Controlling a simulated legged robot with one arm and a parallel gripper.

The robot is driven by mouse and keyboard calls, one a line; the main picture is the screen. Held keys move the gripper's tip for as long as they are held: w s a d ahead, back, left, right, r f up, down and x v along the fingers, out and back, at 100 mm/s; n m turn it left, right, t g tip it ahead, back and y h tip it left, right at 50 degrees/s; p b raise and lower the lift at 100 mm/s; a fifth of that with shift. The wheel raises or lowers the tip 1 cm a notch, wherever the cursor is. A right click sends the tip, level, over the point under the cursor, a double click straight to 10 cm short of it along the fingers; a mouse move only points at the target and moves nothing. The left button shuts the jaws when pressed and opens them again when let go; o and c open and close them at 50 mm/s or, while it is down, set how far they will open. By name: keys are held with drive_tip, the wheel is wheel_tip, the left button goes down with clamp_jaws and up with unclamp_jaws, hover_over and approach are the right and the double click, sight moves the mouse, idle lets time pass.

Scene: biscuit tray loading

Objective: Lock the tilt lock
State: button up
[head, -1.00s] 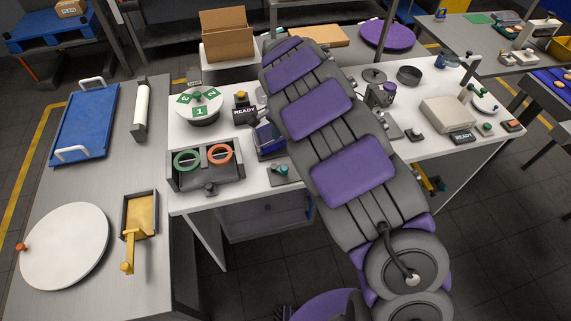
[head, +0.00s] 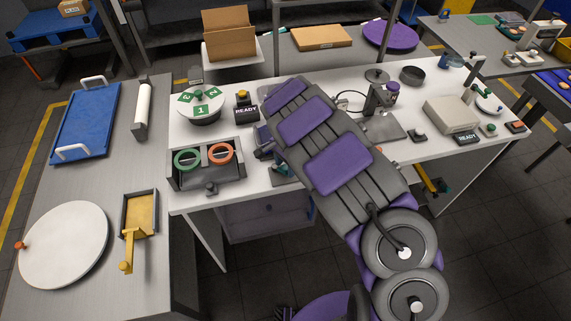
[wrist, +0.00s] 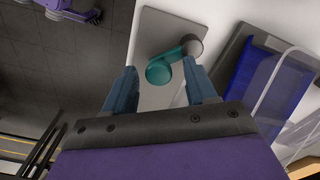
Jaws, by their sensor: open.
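The tilt lock appears to be the teal lever with a round knob (wrist: 160,71) in the wrist view, pivoting on a grey post at its upper right. It sits on a light grey plate (wrist: 155,30). My gripper (wrist: 157,76) is open, with one blue finger to the left of the knob and the other to its right, below the lever arm. The knob shows between the fingertips; I cannot tell whether either finger touches it. In the head view a teal bit of the lever (head: 280,169) shows at the bench's front edge, partly hidden by my arm.
A blue panel in a grey frame (wrist: 270,85) stands right of the lever in the wrist view, with a clear plastic piece beside it. In the head view, a grey holder with green and orange rings (head: 207,180) stands left of the lever.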

drive_tip(key=shift+c, duration=0.2)
clamp_jaws()
idle(0.3)
drive_tip(key=n, duration=0.1)
drive_tip(key=w+n+p, duration=0.1)
drive_tip(key=n, duration=0.1)
drive_tip(key=shift+w+d+r, duration=0.15)
drive_tip(key=shift+d, duration=0.05)
drive_tip(key=shift+w+n+p, duration=0.4)
drive_tip(key=shift+n+p, duration=0.05)
drive_tip(key=shift+n, duration=0.7)
drive_tip(key=shift+w+n+p, duration=0.35)
drive_tip(key=shift+n+p, duration=0.05)
drive_tip(key=shift+n, duration=0.75)
drive_tip(key=shift+o, duration=0.2)
unclamp_jaws()
